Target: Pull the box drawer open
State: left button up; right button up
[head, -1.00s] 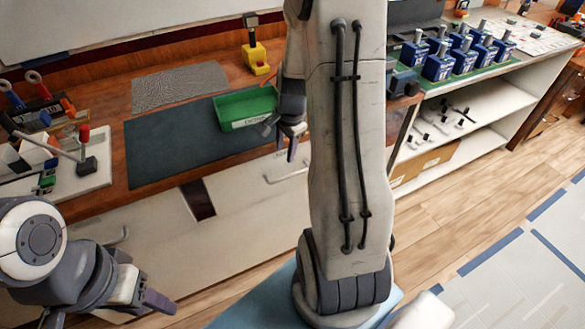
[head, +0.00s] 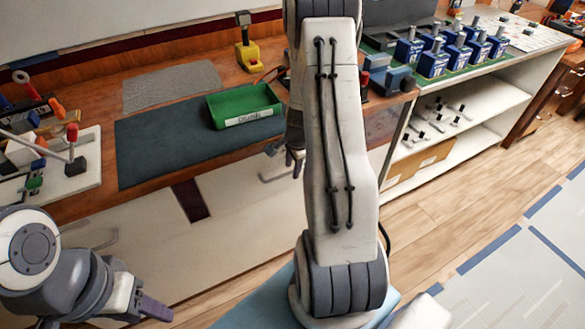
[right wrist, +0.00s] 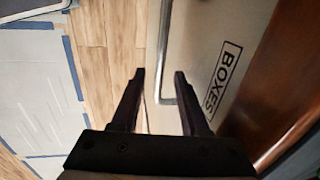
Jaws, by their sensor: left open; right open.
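The box drawer is the pale front marked BOXES (right wrist: 215,45) in the right wrist view. Its silver bar handle (right wrist: 166,45) runs up that view, between the lines of my right fingers. In the head view the handle (head: 273,176) shows below the bench edge. My right gripper (right wrist: 159,74) is open, one finger to each side of the handle; whether it touches the handle I cannot tell. In the head view the right gripper (head: 284,156) is partly hidden by my right arm. My left gripper (head: 150,308) is open, low at the left, away from the drawer.
A green bin (head: 245,106) stands on a dark mat (head: 160,152) on the bench above. Tools on a white board (head: 85,175) lie at the left. An open shelf (head: 470,105) stands at the right. The wooden floor (head: 430,215) before it is clear.

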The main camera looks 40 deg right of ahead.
grip_shut()
dwell(1.5)
